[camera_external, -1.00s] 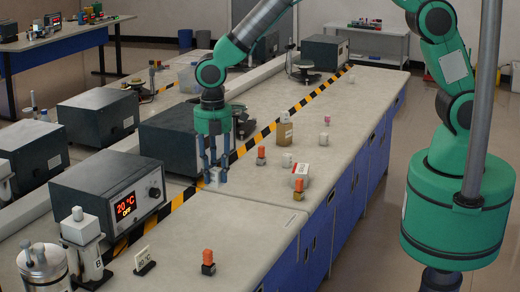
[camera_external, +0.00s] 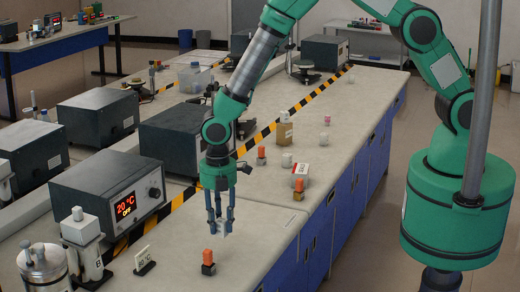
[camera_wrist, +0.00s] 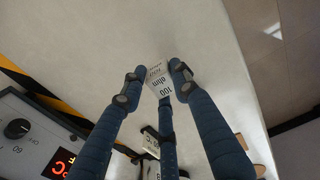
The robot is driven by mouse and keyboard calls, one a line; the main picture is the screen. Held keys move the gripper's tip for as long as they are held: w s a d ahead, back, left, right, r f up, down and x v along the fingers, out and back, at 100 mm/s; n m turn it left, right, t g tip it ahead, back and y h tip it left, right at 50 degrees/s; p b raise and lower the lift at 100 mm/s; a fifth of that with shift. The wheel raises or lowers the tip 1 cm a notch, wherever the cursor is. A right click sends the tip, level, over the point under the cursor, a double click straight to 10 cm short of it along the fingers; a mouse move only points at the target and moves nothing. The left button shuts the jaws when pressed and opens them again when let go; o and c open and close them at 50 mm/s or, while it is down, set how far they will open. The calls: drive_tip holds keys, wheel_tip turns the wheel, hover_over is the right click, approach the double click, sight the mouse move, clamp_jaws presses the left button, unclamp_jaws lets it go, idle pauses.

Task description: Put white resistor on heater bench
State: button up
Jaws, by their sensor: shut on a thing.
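The white resistor (camera_wrist: 159,82), a small block printed "100 ohm", is held between the fingertips of my gripper (camera_wrist: 152,88) in the wrist view. In the external view my gripper (camera_external: 221,222) points down over the near bench, and the resistor (camera_external: 225,229) shows only in part between the fingers. The heater bench (camera_external: 245,247) has a pale top. The heater (camera_external: 110,196) on it is a dark box with a display reading 20 °C and OFF. Whether the resistor touches the bench top cannot be told.
An orange-topped block (camera_external: 208,262) stands just in front of my gripper. The near right bench top is clear.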

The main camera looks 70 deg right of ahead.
drive_tip(key=shift+f, duration=0.6)
drive_tip(key=shift+s+d+n+b, duration=0.15)
drive_tip(key=shift+s+n+b, duration=0.25)
drive_tip(key=shift+s+b, duration=0.85)
drive_tip(key=w+a, duration=0.2)
drive_tip(key=w, duration=0.2)
drive_tip(key=w+a+f, duration=0.1)
drive_tip(key=w+a, duration=0.2)
drive_tip(key=w, duration=0.2)
drive_tip(key=w+a, duration=0.2)
drive_tip(key=w, duration=0.3)
drive_tip(key=shift+a+f, duration=0.2)
drive_tip(key=shift+f, duration=0.05)
drive_tip(key=shift+f, duration=1.7)
